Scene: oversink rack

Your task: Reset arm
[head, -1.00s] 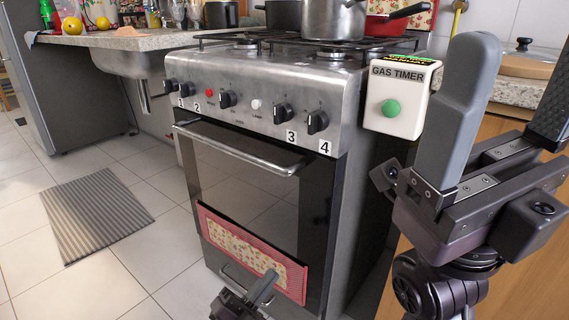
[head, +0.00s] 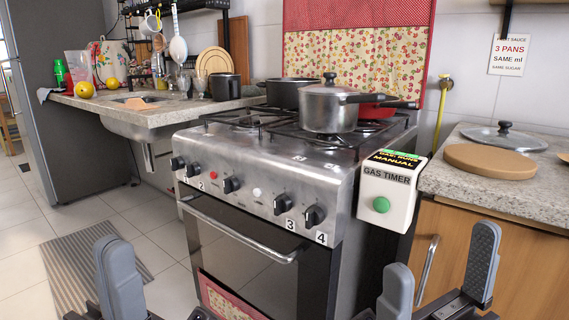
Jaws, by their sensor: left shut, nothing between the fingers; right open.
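My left gripper (head: 118,277) is at the bottom left of the head view, in front of the striped floor mat. Its two grey fingers are close together with nothing between them. My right gripper (head: 441,255) is at the bottom right, in front of the wooden cabinet. Its two fingers stand wide apart and hold nothing. Both grippers are clear of the stove (head: 262,170). The lower parts of both arms are cut off by the picture edge.
A gas timer box (head: 389,193) with a green button hangs at the stove's right front corner. A steel saucepan (head: 328,108) and other pans stand on the stove. The right counter (head: 465,184) holds a board and a lid. Floor is open to the left.

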